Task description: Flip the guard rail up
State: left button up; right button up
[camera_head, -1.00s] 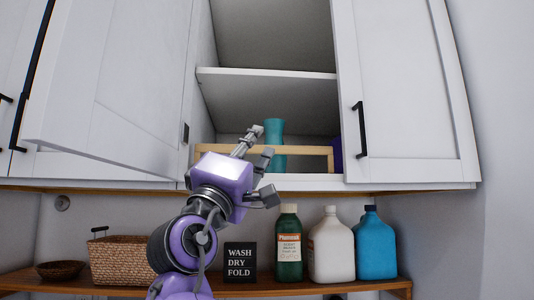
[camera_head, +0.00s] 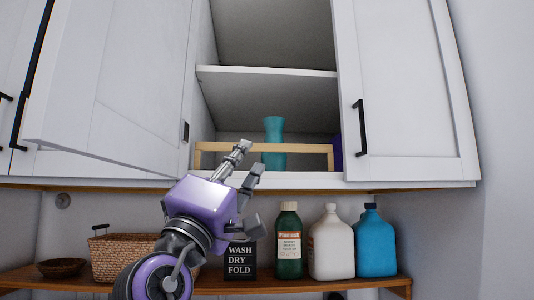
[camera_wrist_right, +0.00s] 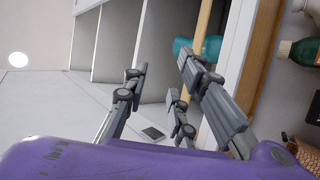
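The guard rail (camera_head: 300,148) is a light wooden frame at the front of the open cabinet's bottom shelf. It stands upright, its top bar raised above the shelf edge on a post at each end. It also shows as a tan strip in the right wrist view (camera_wrist_right: 204,20). My right gripper (camera_head: 249,180) is open and empty, in front of and below the rail's left half. Its fingers also show spread in the right wrist view (camera_wrist_right: 160,80). Whether a fingertip touches the rail is hard to tell. My left gripper is out of view.
A teal vase (camera_head: 273,130) stands behind the rail, with a purple item (camera_head: 337,153) at the right. The open cabinet door (camera_head: 110,90) hangs at left. Below, a shelf (camera_head: 300,284) holds a basket (camera_head: 118,257), a sign (camera_head: 240,262) and several bottles.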

jog(key=v, duration=0.6)
dwell(0.4)
